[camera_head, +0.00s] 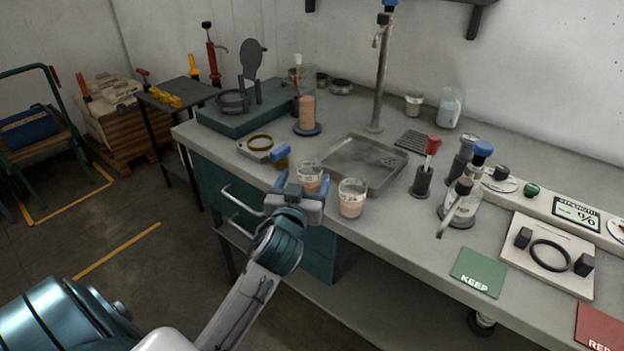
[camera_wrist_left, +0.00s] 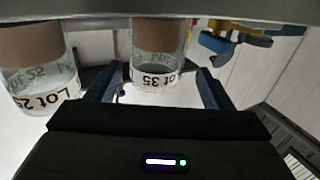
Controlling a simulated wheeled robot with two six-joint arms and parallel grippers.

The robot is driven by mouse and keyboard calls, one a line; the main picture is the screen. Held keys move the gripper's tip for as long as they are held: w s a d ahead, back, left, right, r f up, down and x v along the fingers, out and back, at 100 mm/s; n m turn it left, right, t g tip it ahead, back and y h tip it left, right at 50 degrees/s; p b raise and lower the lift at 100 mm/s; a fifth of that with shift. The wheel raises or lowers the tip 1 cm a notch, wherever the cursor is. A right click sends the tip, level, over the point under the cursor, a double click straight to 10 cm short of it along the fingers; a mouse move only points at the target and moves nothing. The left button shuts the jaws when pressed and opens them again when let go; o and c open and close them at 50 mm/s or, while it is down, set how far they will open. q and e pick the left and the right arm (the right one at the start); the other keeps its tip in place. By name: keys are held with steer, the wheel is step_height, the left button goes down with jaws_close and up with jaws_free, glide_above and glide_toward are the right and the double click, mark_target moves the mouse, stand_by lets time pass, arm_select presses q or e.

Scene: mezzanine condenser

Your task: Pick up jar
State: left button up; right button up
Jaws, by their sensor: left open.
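Two clear jars with tan contents and white "Lot" labels stand side by side at the front edge of the bench. The left jar (camera_head: 310,176) is between the open fingers of my left gripper (camera_head: 302,187), with no clear sign of contact. This jar also shows in the left wrist view (camera_wrist_left: 158,55), between the two blue-grey fingers (camera_wrist_left: 155,88). The right jar (camera_head: 352,198) stands just outside the right finger, and shows at the left of the wrist view (camera_wrist_left: 42,75). My right gripper is not in view.
A metal sink tray (camera_head: 362,160) lies just behind the jars. A ring tool with a blue part (camera_head: 262,146) lies to their left. A dark holder (camera_head: 423,182) with a red-topped item and a blue-capped bottle (camera_head: 462,205) stand to the right. A green KEEP mat (camera_head: 478,272) lies farther right.

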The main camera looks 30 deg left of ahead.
mark_target(312, 166)
arm_select(q)
steer(key=shift+w+r, duration=0.15)
steer(key=shift+w, duration=0.55)
steer(key=p+x, duration=0.1)
steer(key=x, duration=0.3)
steer(key=shift+w, duration=0.2)
arm_select(e)
steer(key=f, duration=0.1)
steer(key=s+f, duration=0.2)
steer(key=shift+s+d+f, duration=0.1)
steer(key=shift+d+f, duration=0.1)
steer(key=shift+d, duration=0.1)
arm_select(q)
steer(key=shift+c, duration=0.2)
steer(key=c, duration=1.1)
